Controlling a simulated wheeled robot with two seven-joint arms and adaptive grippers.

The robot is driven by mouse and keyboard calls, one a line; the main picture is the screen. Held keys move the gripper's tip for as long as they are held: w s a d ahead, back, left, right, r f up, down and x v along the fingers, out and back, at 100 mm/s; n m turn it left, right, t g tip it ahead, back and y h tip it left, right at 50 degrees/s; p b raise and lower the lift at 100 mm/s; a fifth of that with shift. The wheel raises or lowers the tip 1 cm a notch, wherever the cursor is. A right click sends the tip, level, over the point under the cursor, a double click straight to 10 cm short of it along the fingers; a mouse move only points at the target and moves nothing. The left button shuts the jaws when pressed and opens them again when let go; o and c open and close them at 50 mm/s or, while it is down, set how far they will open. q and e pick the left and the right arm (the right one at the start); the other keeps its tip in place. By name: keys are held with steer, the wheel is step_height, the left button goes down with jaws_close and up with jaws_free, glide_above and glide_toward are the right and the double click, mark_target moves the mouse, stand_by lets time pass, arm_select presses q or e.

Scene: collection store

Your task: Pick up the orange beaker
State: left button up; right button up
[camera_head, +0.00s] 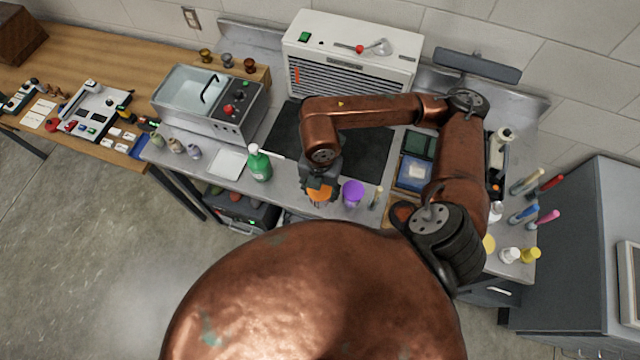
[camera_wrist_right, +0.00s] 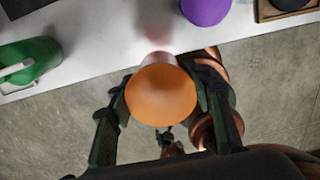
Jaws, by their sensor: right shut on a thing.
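The orange beaker (camera_head: 319,193) is near the front edge of the grey bench, between a green bottle (camera_head: 259,163) and a purple beaker (camera_head: 353,192). My right gripper (camera_head: 320,184) reaches down over it and is shut on it. In the right wrist view the orange beaker (camera_wrist_right: 161,95) sits between the two dark fingers of my right gripper (camera_wrist_right: 162,108), close to the bench edge. I cannot tell whether its base touches the bench.
The purple beaker also shows in the right wrist view (camera_wrist_right: 205,10), close by. The green bottle (camera_wrist_right: 30,62) is at the left there. A white fume unit (camera_head: 352,55) stands at the back. Blue and green trays (camera_head: 414,172) lie right of a dark mat (camera_head: 283,130).

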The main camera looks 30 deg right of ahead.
steer(key=s+a+r, duration=0.3)
steer(key=s, duration=0.3)
steer(key=shift+a+b, duration=0.35)
steer(key=shift+b, duration=0.05)
stand_by(0.3)
